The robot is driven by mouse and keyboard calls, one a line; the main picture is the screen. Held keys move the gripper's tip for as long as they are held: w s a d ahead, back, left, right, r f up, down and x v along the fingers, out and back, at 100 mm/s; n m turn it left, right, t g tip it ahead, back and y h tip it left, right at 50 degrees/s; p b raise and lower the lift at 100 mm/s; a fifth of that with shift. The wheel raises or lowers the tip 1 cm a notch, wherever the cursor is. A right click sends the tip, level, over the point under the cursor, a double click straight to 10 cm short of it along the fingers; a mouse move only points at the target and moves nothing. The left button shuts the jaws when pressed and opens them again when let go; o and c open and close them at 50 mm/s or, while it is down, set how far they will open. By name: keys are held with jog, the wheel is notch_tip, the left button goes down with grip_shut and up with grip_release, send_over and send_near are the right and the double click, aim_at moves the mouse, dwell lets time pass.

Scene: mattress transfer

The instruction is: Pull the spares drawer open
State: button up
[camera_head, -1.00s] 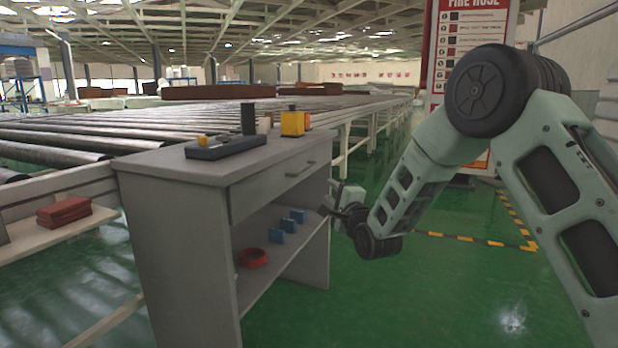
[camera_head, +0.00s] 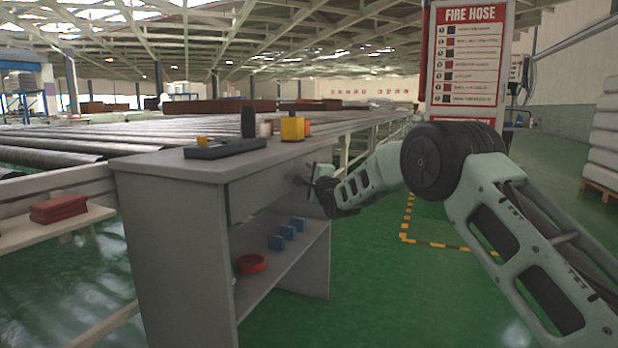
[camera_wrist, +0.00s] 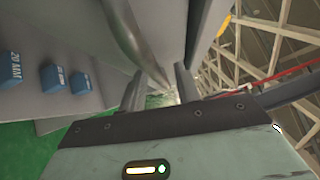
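The grey workbench has a drawer (camera_head: 256,190) under its top, and it is closed in the head view. Its bar handle is largely hidden behind my gripper (camera_head: 314,182), which is at the right end of the drawer front. In the wrist view the handle (camera_wrist: 128,38) is a rounded grey bar running down toward the space between the fingers. My gripper (camera_wrist: 160,88) is open there, its two fingers apart. I cannot tell whether either finger touches the bar.
On the bench top (camera_head: 165,165) stand a dark tray (camera_head: 225,149), a black cylinder (camera_head: 248,122) and a yellow box (camera_head: 292,127). The shelf below holds blue blocks (camera_head: 287,232) and a red ring (camera_head: 250,264). Green floor (camera_head: 380,290) is clear in front of the bench.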

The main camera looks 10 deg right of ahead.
jog(key=shift+w+a+r, duration=0.1)
jog(key=shift+w, duration=0.4)
grip_shut()
jog(key=s+d+p, duration=0.1)
jog(key=s+d, duration=0.5)
jog(key=d, duration=0.3)
jog(key=s+d+p, duration=0.1)
jog(key=s+d, duration=0.6)
jog(key=d, duration=0.2)
jog(key=shift+s+d, duration=0.2)
jog(key=shift+s, duration=0.05)
grip_release()
